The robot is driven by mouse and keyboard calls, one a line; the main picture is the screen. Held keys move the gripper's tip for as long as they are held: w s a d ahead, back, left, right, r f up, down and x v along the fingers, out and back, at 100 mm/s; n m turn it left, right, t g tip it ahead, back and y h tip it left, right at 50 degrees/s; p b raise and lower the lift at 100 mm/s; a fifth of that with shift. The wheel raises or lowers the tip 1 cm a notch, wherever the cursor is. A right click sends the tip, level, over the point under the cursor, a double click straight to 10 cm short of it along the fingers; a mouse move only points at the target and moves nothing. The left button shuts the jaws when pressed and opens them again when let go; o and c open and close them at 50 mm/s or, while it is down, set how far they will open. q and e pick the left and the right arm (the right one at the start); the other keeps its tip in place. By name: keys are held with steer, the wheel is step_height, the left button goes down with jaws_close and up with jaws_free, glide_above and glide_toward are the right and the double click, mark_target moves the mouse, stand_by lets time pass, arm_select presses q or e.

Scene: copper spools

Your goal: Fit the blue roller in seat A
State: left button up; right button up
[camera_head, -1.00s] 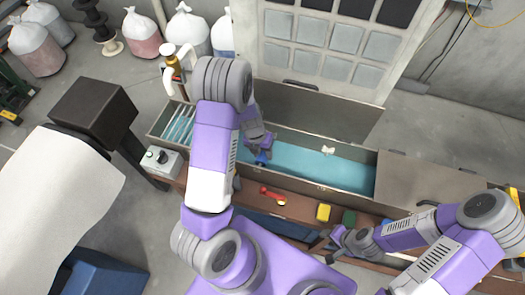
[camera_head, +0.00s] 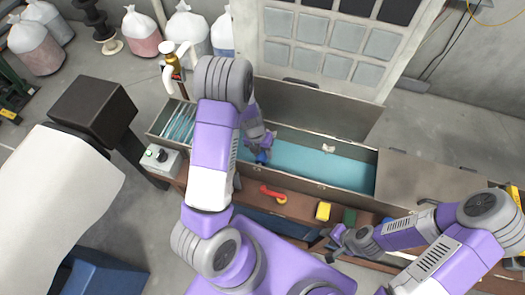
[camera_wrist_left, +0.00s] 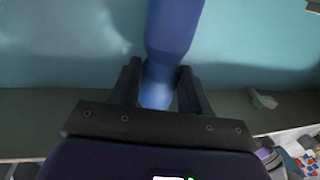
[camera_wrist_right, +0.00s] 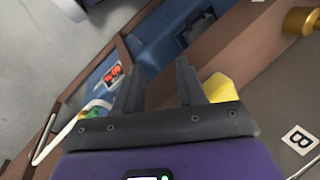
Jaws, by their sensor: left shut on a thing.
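The blue roller (camera_head: 262,157) is in the long trough with the teal interior (camera_head: 330,171). My left gripper (camera_head: 266,147) reaches down into the trough from above. In the left wrist view the gripper (camera_wrist_left: 158,84) is shut on the blue roller (camera_wrist_left: 173,25), with a finger on each side of its narrower neck. The roller's far end runs out of that view. My right gripper (camera_wrist_right: 157,82) is open and empty near the bench. A tag marked B (camera_wrist_right: 299,139) shows in the right wrist view. I cannot make out a seat marked A.
A red tool (camera_head: 272,194), a yellow block (camera_head: 323,211) and a green block (camera_head: 349,216) lie on the brown bench in front of the trough. A small pale piece (camera_head: 328,148) is inside the trough. A brass cylinder (camera_wrist_right: 302,20) shows in the right wrist view.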

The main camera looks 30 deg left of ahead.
arm_select(q)
steer(key=o, duration=1.3)
steer(key=r, duration=0.2)
steer(key=a+r+p, duration=0.1)
steer(key=r, duration=0.4)
steer(key=shift+s+a+r+p, duration=0.15)
steer(key=shift+a+r+p, duration=0.1)
steer(key=shift+p, duration=0.05)
steer(key=shift+f, duration=0.15)
steer(key=f, duration=0.2)
steer(key=d+f+b, duration=0.1)
steer(key=f, duration=0.4)
steer(key=shift+d+f+b, duration=0.25)
steer(key=shift+b, duration=0.1)
steer(key=shift+r+p, duration=0.3)
steer(key=shift+r, duration=0.3)
steer(key=shift+f, duration=0.1)
